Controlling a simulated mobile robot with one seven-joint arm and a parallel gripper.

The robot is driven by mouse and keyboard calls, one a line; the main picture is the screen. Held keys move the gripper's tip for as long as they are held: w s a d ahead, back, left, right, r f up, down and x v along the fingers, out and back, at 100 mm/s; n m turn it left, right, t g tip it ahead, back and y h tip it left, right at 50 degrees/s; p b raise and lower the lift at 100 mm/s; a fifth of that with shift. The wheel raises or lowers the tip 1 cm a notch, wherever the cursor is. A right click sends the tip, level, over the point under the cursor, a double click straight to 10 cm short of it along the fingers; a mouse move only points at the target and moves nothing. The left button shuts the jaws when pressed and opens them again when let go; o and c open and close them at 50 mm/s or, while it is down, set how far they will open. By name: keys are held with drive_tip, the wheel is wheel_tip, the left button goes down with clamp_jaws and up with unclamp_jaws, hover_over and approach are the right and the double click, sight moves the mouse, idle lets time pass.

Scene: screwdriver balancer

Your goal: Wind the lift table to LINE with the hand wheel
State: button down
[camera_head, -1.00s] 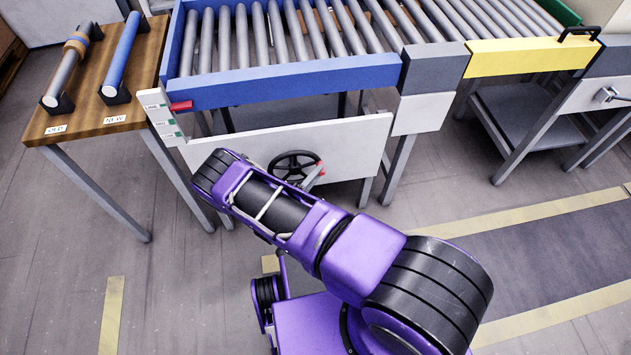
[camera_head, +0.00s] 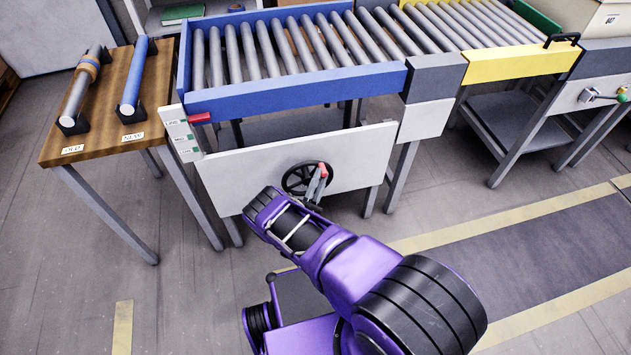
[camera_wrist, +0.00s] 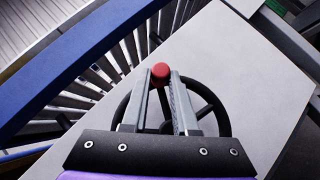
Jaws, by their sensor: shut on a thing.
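The black hand wheel (camera_head: 292,181) is on the white front panel (camera_head: 240,176) of the lift table. Its red knob (camera_head: 325,170) is at the wheel's upper right in the head view. My gripper (camera_wrist: 160,82) is shut on the knob (camera_wrist: 160,70), which shows between the fingertips in the wrist view. The lift table (camera_head: 290,92) has a blue frame and grey rollers. Its red pointer (camera_head: 200,118) is beside the white scale (camera_head: 180,136), roughly level with the LINE label (camera_head: 172,122); an exact match cannot be told.
A wooden side table (camera_head: 106,150) at left holds a worn roller (camera_head: 78,92) over OLD and a blue roller (camera_head: 134,75) over NEW. A yellow-fronted conveyor section (camera_head: 520,64) adjoins at right. Floor in front is open.

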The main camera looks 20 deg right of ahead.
drive_tip(key=shift+w+a+r+n+t+y, duration=0.15)
drive_tip(key=shift+a+n+t+y, duration=0.1)
drive_tip(key=shift+n+t, duration=0.3)
drive_tip(key=shift+s+a+r+n+t+y, duration=0.1)
drive_tip(key=shift+a+n+t+y, duration=0.15)
drive_tip(key=shift+n+t, duration=0.3)
drive_tip(key=shift+w+n, duration=0.1)
drive_tip(key=shift+n, duration=0.2)
drive_tip(key=c, duration=0.7)
unclamp_jaws()
drive_tip(key=shift+r, duration=0.1)
wheel_tip(320, 180, up, 10)
drive_tip(key=p, duration=0.3)
